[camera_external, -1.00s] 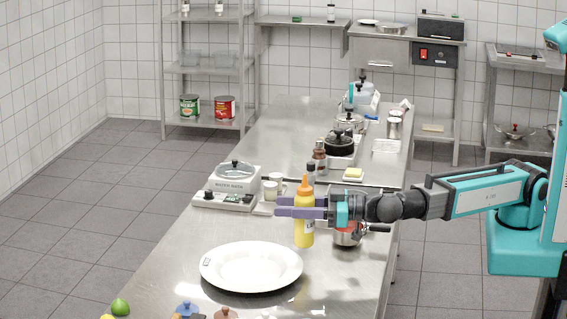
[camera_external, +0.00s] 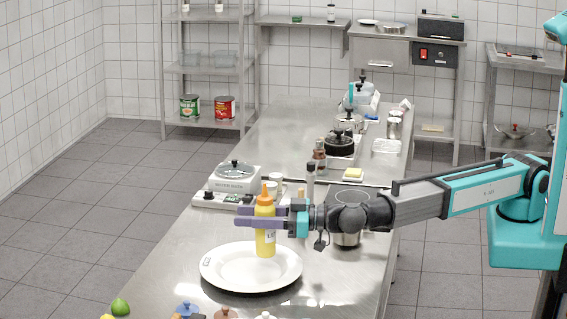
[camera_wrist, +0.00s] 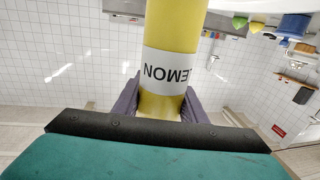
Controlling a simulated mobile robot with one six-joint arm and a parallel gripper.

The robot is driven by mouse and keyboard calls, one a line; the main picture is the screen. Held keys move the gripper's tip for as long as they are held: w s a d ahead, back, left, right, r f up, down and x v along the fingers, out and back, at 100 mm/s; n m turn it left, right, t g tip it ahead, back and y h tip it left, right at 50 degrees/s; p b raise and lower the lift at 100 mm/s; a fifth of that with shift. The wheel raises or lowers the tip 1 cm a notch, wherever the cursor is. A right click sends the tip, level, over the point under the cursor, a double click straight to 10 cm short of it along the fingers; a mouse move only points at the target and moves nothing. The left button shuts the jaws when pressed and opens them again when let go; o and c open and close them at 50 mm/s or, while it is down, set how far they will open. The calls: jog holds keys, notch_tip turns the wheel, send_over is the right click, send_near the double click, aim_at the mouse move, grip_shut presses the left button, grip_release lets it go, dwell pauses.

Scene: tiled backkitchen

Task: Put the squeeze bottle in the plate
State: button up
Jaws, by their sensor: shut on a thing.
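The squeeze bottle (camera_external: 265,238) is yellow with an orange nozzle and stands upright in my gripper (camera_external: 262,216). The purple fingers are shut around its upper body. In the wrist view the yellow bottle (camera_wrist: 172,30) fills the middle, with a white "LEMON" label, and the fingers of my gripper (camera_wrist: 160,100) lie on both sides. The white plate (camera_external: 225,277) lies on the steel counter. In the external view the bottle's lower end overlaps the plate's far part. I cannot tell whether it touches the plate.
A lime (camera_external: 120,307) and several small coloured items line the front edge. Bare counter (camera_external: 165,258) lies left of the plate.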

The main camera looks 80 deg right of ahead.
dwell(0.4)
notch_tip(320, 180, down, 4)
jog(key=shift+r+p, duration=0.25)
jog(key=shift+p, duration=0.3)
jog(key=shift+f+b, duration=0.15)
jog(key=shift+b, duration=0.2)
jog(key=o, duration=1.2)
jog(key=shift+r+p, duration=0.25)
jog(key=shift+p, duration=0.15)
jog(key=s+b, duration=0.1)
jog(key=s, duration=0.2)
jog(key=s+d+b, duration=0.1)
jog(key=s, duration=0.3)
jog(key=s+b, duration=0.1)
jog(key=s, duration=0.3)
jog(key=shift+d+f, duration=0.1)
jog(key=shift+d, duration=0.3)
jog(key=shift+s, duration=0.4)
